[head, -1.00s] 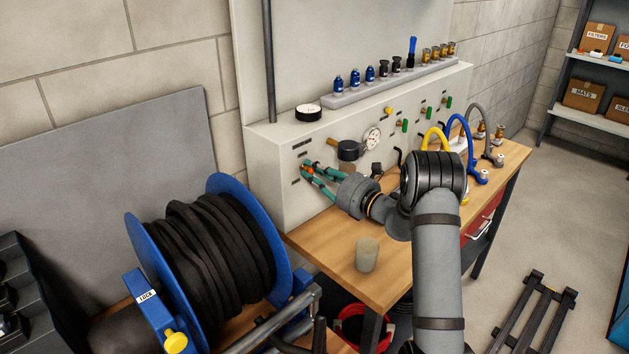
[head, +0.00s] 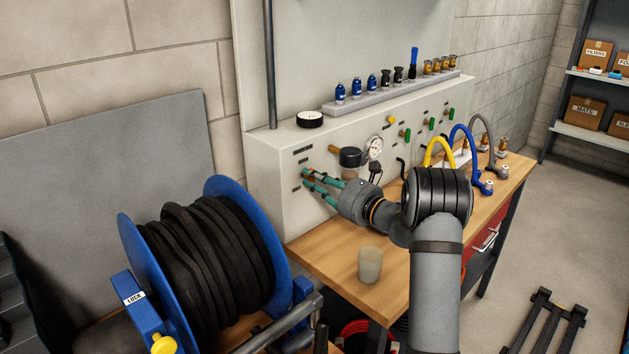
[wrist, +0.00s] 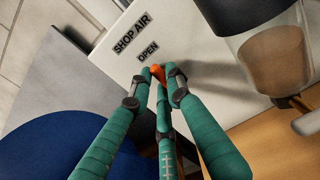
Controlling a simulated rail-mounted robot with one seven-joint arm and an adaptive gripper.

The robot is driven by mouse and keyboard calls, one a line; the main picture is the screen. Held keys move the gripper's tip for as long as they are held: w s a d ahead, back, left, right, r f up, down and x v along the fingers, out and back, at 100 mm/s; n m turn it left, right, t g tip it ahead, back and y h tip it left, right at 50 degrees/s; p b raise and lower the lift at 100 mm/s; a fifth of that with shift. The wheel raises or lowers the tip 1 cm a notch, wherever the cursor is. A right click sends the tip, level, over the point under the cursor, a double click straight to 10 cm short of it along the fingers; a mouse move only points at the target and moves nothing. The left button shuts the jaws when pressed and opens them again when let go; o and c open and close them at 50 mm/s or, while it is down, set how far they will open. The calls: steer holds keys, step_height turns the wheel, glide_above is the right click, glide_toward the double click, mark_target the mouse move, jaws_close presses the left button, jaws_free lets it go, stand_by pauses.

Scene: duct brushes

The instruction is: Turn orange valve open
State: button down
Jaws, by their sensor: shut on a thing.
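The orange valve (wrist: 158,72) is small and sits on the pale panel, just below the labels SHOP AIR and OPEN in the wrist view. My gripper (wrist: 157,88) has teal fingers with dark joints, and its tips are closed around the orange handle. The fingers cover part of the handle, so its exact angle is hard to tell. In the head view my gripper (head: 308,180) reaches the left end of the panel's front face, and the orange valve is not clearly seen there.
A clear-bowled filter (head: 350,160) and a gauge (head: 374,147) stand out from the panel right of my gripper. A beaker (head: 369,264) stands on the wooden bench (head: 335,250). A blue hose reel (head: 255,235) is close on the left.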

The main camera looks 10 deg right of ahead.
steer(key=c, duration=1.6)
jaws_free()
steer(key=shift+c, duration=0.2)
steer(key=shift+s+d, duration=0.1)
steer(key=v, duration=1.1)
steer(key=shift+s+d, duration=0.25)
steer(key=shift+s, duration=0.1)
steer(key=x, duration=1.2)
steer(key=shift+p, duration=0.3)
